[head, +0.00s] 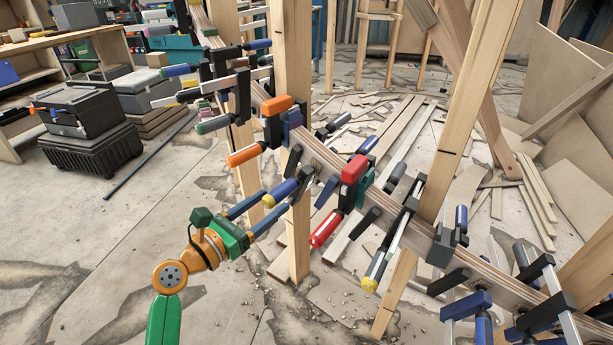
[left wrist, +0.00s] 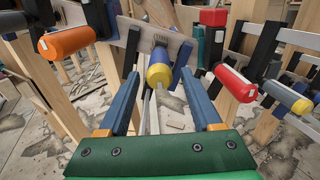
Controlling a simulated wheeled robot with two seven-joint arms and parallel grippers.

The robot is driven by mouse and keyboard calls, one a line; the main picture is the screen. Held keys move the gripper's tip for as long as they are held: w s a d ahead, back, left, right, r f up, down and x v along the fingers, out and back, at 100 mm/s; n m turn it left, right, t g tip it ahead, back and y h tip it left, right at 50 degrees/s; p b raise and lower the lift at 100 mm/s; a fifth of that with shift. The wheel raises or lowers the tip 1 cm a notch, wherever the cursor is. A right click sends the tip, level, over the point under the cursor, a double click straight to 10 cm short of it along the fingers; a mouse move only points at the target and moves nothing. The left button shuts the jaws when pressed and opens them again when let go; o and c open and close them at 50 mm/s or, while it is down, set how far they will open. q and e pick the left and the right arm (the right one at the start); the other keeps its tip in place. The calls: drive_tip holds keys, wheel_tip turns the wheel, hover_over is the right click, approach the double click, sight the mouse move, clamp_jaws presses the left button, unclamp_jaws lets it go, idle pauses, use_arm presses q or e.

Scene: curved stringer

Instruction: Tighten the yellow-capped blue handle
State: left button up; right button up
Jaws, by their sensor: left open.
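The blue handle with a yellow cap (head: 281,192) sticks out from a clamp on the curved wooden stringer (head: 322,152), near a wooden post. My left gripper (head: 277,204) is open, with its two blue fingers reaching toward this handle. In the left wrist view the yellow cap (left wrist: 159,74) faces me, centred between the fingertips (left wrist: 158,82), with the blue grip behind it. I see a gap on each side of the cap; whether the fingertips reach past it is hard to tell. My right gripper is not in view.
An orange handle (head: 244,155) sits to the left and a red handle (head: 326,229) to the right. Another yellow-capped handle (head: 375,272) hangs farther right. Wooden posts (head: 298,245) stand close behind the clamps. The floor at the left front is clear.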

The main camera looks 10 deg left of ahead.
sight(288, 188)
use_arm(q)
drive_tip(key=b+x, duration=0.1)
drive_tip(key=x, duration=0.5)
drive_tip(key=shift+w+d, duration=0.2)
drive_tip(key=shift+w, duration=0.15)
drive_tip(key=shift+r, duration=0.1)
clamp_jaws()
